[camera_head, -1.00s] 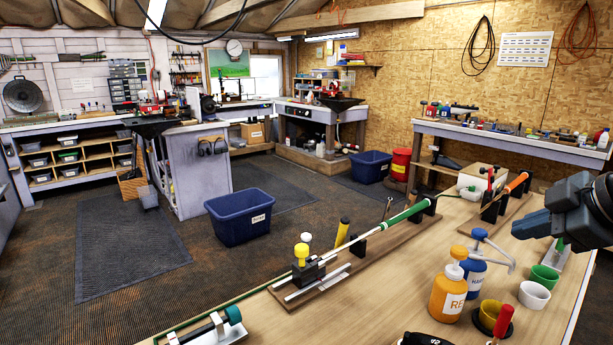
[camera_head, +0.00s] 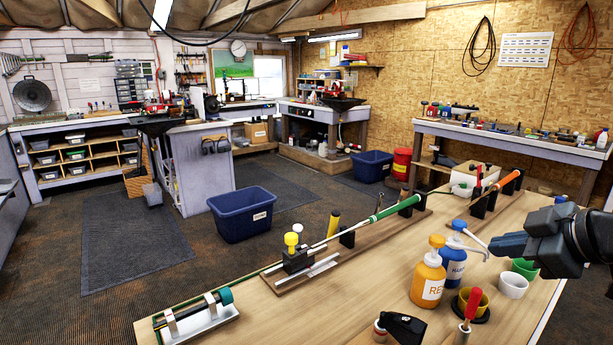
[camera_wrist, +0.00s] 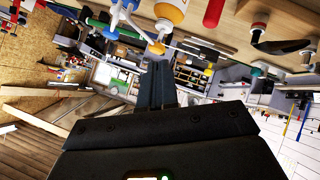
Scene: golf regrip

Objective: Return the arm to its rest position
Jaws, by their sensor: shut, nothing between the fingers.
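My gripper (camera_head: 497,244) is at the right side of the head view, held above the wooden workbench (camera_head: 375,262) near the blue pump bottle and the cups. Its dark fingers are together and empty, pointing left. In the wrist view the closed fingers (camera_wrist: 161,85) stand in the middle, with nothing between them; the room shows tilted behind them. A golf club with a green grip (camera_head: 390,209) lies in a clamp stand (camera_head: 298,262) on the bench, apart from my gripper.
An orange bottle (camera_head: 428,280), a blue pump bottle (camera_head: 453,262), a white cup (camera_head: 513,285), a green cup (camera_head: 524,267) and a yellow cup (camera_head: 472,302) stand close below my gripper. A black-headed tool (camera_head: 403,326) lies at the front edge. A blue bin (camera_head: 241,213) is on the floor.

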